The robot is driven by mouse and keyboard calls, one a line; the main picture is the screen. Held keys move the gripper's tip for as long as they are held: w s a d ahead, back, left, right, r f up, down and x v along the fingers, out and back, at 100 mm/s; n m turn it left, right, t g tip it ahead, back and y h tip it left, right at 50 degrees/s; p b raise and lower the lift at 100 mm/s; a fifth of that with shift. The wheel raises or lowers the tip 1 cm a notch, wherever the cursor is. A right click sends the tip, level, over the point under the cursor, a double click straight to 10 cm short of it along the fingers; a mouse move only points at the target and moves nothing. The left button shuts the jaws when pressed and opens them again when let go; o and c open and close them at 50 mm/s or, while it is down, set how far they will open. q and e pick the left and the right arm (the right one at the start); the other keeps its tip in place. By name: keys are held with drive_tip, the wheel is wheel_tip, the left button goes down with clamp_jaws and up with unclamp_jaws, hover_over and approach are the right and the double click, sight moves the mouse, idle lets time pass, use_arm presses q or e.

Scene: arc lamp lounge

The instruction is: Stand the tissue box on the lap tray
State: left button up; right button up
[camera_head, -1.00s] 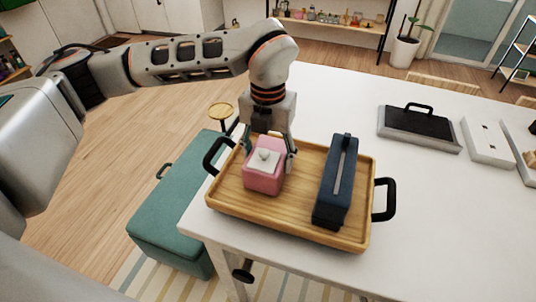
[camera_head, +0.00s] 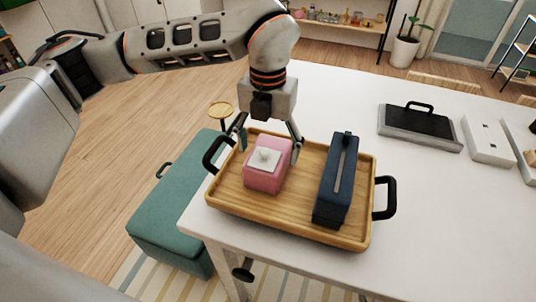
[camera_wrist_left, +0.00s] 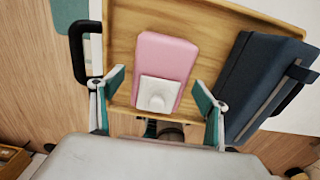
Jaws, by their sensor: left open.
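The pink tissue box (camera_head: 265,178), with a white square top and a small white tuft, stands upright on the left part of the wooden lap tray (camera_head: 285,217). It also shows in the left wrist view (camera_wrist_left: 167,55). My left gripper (camera_head: 269,142) is open, its fingers apart at the back of the box and higher than its base. In the left wrist view the fingers (camera_wrist_left: 160,88) lie to either side of the box, with gaps. My right gripper is not in view.
A dark blue slotted case (camera_head: 336,182) stands on the tray right of the box. The tray has black handles (camera_head: 385,198) and rests on a white table (camera_head: 440,220). A black-topped grey case (camera_head: 420,127) and a white block (camera_head: 488,142) are farther right. A teal bench (camera_head: 175,215) is left.

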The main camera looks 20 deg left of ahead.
use_arm(q)
wheel_tip(320, 180, up, 10)
drive_tip(key=b, duration=0.1)
drive_tip(key=shift+f, duration=0.2)
idle(0.4)
